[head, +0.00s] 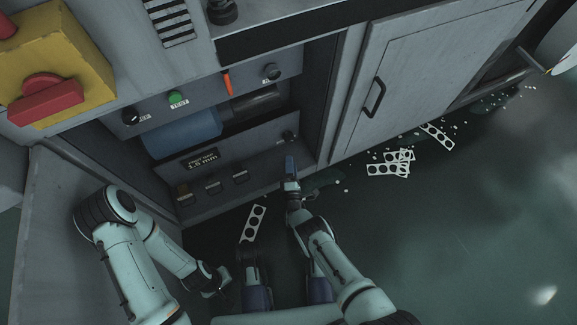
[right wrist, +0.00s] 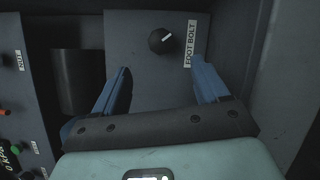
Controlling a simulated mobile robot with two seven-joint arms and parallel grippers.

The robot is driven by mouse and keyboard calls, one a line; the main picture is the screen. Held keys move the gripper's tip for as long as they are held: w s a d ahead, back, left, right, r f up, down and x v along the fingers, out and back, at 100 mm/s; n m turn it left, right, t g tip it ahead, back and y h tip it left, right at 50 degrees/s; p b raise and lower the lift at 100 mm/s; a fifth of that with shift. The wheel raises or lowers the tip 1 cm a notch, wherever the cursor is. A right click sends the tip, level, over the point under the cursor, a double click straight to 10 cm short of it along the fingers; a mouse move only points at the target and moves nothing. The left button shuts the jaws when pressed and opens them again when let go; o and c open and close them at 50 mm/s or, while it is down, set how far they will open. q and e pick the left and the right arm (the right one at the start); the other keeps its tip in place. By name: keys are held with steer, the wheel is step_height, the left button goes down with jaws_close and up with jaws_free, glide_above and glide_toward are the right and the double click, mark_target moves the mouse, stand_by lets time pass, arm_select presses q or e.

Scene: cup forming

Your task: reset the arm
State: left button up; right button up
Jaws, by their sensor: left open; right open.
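My right gripper (head: 290,165) is in front of the lower panel of the grey machine in the head view, its blue fingers toward a dark knob (head: 287,136). In the right wrist view my right gripper (right wrist: 162,75) is open, with its two blue fingers apart and nothing between them. The black knob (right wrist: 162,40) there sits on a grey plate beyond the fingertips, beside a "FOOT BOLT" label (right wrist: 190,44). My left gripper (head: 222,284) is low, left of centre in the head view, small and dark, well away from the panel; I see nothing held in it.
The machine front has a green button (head: 178,98), an orange lever (head: 228,83) and a blue cylinder (head: 185,132). A red and yellow switch box (head: 60,65) is at upper left. Punched strips (head: 388,168) litter the floor at right; another strip (head: 254,222) lies near my right arm.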

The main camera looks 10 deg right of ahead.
arm_select(q)
steer(key=shift+s, duration=0.15)
arm_select(e)
steer(key=shift+s, duration=0.1)
stand_by(0.4)
